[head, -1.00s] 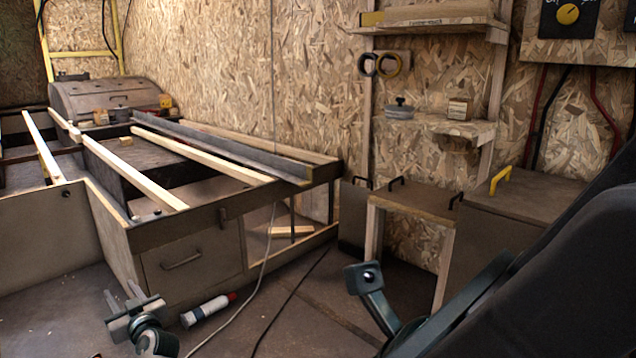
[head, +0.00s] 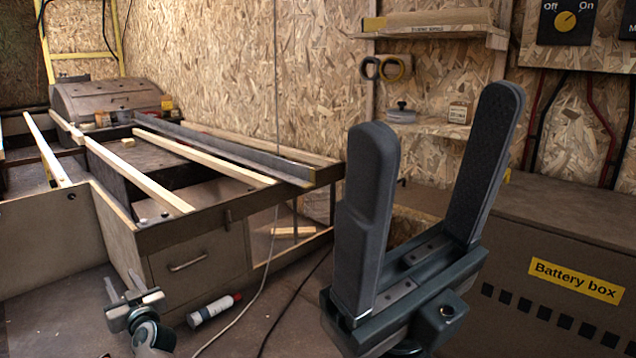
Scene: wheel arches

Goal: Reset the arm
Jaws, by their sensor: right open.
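My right gripper (head: 438,112) stands large and close in the right half of the head view. Its two dark padded fingers point up and are spread wide, with nothing between them. Its body hides part of the floor and the small wooden stand behind it. My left gripper (head: 122,290) is small at the lower left, in front of the workbench cabinet. Its two short fingers point up with a gap between them, and no object shows in it.
A wooden-slatted frame bench (head: 190,238) fills the left. A white bottle with a red cap (head: 214,310) lies on the floor near cables. A battery box (head: 560,285) stands at right, under a shelf (head: 430,126) and a switch panel (head: 570,55).

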